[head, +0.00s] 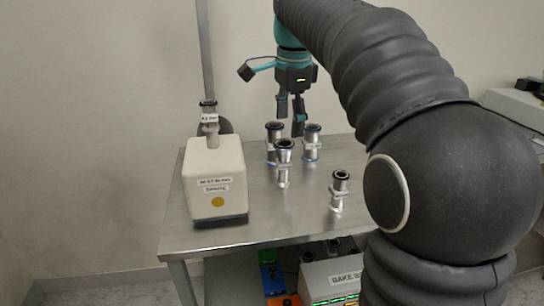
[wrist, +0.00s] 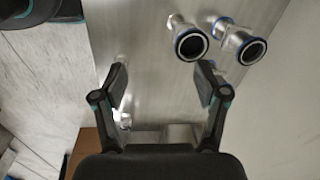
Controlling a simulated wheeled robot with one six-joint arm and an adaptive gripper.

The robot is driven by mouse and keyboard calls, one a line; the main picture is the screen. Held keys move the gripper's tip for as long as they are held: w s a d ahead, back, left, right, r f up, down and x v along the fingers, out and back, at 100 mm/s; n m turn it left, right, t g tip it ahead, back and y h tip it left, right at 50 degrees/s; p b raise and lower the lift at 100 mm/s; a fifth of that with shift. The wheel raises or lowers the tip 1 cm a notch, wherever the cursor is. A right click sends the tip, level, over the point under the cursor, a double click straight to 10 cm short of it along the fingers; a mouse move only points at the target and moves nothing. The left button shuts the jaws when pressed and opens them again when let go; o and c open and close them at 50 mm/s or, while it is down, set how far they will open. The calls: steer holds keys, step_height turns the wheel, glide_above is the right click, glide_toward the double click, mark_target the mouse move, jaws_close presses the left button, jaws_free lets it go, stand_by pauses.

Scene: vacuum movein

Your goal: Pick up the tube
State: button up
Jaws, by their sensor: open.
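Several short metal tubes with black-rimmed ends stand upright on a steel table (head: 260,208). In the head view, one tube (head: 275,147) is at the back left, one (head: 312,145) at the back right, one (head: 284,168) in the middle, and one (head: 339,192) at the front right. My gripper (head: 291,115) hangs open above the back tubes, pointing down. In the wrist view, the open fingers of my gripper (wrist: 161,82) have bare table between them. Two tubes (wrist: 188,44) show beyond the right finger, apart from it. I cannot tell which tube is meant.
A beige boxy unit (head: 214,178) with labels and a fitting on top stands at the table's left. A grey labelled box (head: 331,281) sits below the tabletop. A wall is close behind the table. The table's front middle is clear.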

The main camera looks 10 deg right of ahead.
mark_target(282, 143)
steer(key=w+m+g, duration=0.1)
steer(key=w+m, duration=0.4)
steer(key=w, duration=0.1)
steer(key=shift+w+a, duration=0.1)
steer(key=shift+w, duration=0.05)
step_height(282, 143, down, 8)
steer(key=shift+f+b, duration=0.1)
steer(key=shift+b, duration=0.45)
steer(key=shift+d+f+b, duration=0.15)
steer(key=shift+f+b, duration=0.1)
steer(key=shift+f, duration=1.1)
steer(key=shift+d+f+b, duration=0.15)
steer(key=shift+f+b, duration=0.05)
steer(key=shift+f, duration=1.15)
steer(key=c, duration=1.2)
